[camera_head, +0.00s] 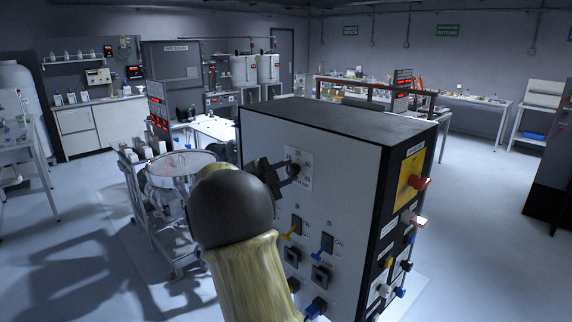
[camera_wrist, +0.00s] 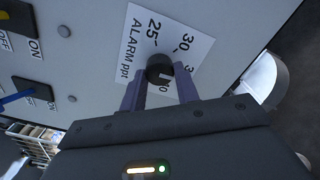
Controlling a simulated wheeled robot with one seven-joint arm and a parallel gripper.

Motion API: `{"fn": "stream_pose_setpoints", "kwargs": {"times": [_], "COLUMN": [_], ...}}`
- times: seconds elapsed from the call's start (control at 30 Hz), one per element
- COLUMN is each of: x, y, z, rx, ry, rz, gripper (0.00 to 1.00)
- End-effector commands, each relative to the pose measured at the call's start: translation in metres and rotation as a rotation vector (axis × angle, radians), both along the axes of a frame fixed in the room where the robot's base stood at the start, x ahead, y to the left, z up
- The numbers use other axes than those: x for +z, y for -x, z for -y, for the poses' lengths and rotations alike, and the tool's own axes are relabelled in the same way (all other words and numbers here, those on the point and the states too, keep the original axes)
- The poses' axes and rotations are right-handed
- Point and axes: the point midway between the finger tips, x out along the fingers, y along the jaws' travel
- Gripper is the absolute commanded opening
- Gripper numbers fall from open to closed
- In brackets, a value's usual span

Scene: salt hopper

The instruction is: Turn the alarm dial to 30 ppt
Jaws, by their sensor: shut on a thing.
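The alarm dial (camera_wrist: 158,66) is a small round black knob on a white label (camera_wrist: 193,42) reading "ALARM ppt", with 25 and 30 visible. Other numbers are partly hidden by the fingers and knob. A short white mark shows on the knob, but I cannot tell which number it points to. My gripper (camera_wrist: 160,80) is shut on the dial, one purple-grey finger on each side. In the head view, my gripper (camera_head: 277,174) is at the dial's label (camera_head: 304,170) on the cabinet's pale front, and my arm covers the area below left.
Below the dial, the cabinet (camera_head: 335,190) carries a yellow-lever switch (camera_head: 294,229) and a blue-lever switch (camera_head: 326,243). Its right side has a red handle (camera_head: 420,183) on a yellow plate and several coloured connectors. A round sieve-like vessel (camera_head: 180,168) on a cart stands left.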

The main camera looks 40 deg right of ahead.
Motion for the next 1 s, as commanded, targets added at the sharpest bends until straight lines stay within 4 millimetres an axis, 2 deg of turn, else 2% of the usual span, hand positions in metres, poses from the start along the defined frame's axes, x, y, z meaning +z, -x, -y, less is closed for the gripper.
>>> {"fn": "stream_pose_setpoints", "kwargs": {"times": [0.7,1.0], "x": [0.0037,0.0008], "y": [-0.0016,-0.0022], "z": [-0.0013,-0.0019], "rx": [0.004,0.006], "ry": [0.050,0.067], "rz": [-0.680,-0.896], "gripper": [0.08,0.08]}}
